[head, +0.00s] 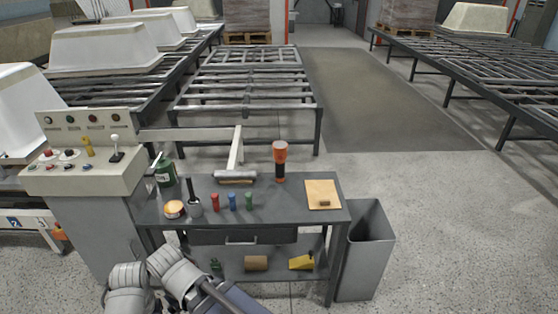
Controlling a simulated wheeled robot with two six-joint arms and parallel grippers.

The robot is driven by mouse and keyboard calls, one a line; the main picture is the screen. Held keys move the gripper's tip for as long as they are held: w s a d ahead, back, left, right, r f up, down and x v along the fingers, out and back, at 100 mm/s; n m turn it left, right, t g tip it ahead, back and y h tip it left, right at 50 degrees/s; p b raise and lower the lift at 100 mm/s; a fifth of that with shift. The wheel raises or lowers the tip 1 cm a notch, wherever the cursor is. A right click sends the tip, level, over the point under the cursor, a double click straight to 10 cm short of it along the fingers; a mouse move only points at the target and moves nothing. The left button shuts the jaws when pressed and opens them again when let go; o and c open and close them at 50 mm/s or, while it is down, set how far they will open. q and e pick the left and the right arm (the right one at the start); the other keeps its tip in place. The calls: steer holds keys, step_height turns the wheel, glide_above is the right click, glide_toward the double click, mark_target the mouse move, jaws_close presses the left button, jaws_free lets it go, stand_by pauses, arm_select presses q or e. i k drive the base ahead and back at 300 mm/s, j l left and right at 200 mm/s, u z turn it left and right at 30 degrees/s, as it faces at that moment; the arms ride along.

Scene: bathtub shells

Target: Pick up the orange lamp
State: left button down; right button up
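The orange lamp (280,160) looks like a torch with an orange head and a dark lower body. It stands upright near the back edge of the grey workbench (275,206), right of the middle. Nothing touches it and only bench surface lies around its base. Parts of my arms show at the bottom left, in front of the bench and well short of the lamp. Neither of my grippers can be made out in the head view.
A roller (236,177) lies left of the lamp. Red, blue and green small items (232,201), a green can (165,172) and an orange-topped tin (174,209) stand further left. A grey bin (366,250) stands beside the bench; a control console (85,165) stands left.

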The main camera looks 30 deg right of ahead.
mark_target(279, 148)
steer(key=i+l+z, duration=0.2)
steer(key=z, duration=0.15)
steer(key=i+l+z, duration=0.45)
steer(key=z, duration=0.25)
steer(key=j, duration=0.1)
